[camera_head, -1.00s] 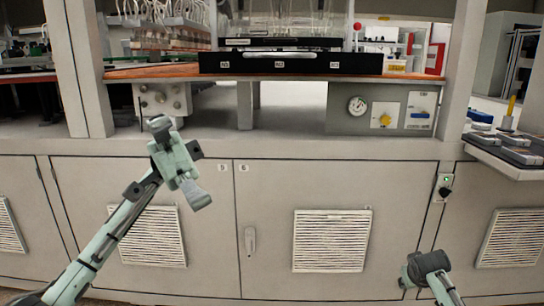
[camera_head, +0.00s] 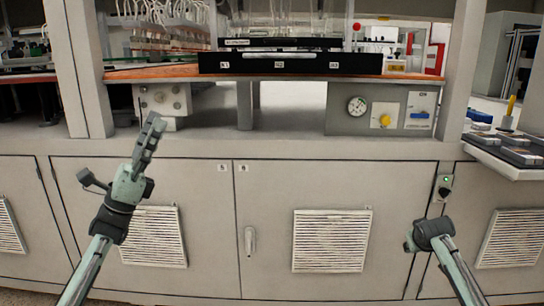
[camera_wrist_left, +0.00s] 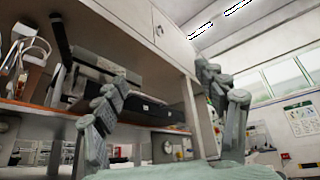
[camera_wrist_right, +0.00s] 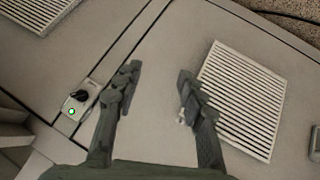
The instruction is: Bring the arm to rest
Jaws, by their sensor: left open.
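My left gripper (camera_head: 153,122) is in front of the cabinet on the left side of the head view, its fingers pointing up. In the left wrist view its two fingers (camera_wrist_left: 165,78) stand wide apart with nothing held between them. My right arm ends low at the right of the head view, where its wrist (camera_head: 431,234) shows and its fingers cannot be made out. In the right wrist view the right gripper (camera_wrist_right: 158,74) has its fingers apart, with only the cabinet face behind the gap. Both grippers are empty.
A beige cabinet (camera_head: 270,185) with vented doors spans the front, with a ledge above it. On it are a gauge panel (camera_head: 342,120) and a black-fronted unit (camera_head: 290,63). A side shelf (camera_head: 490,150) with trays juts out at right. The space between my arms is clear.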

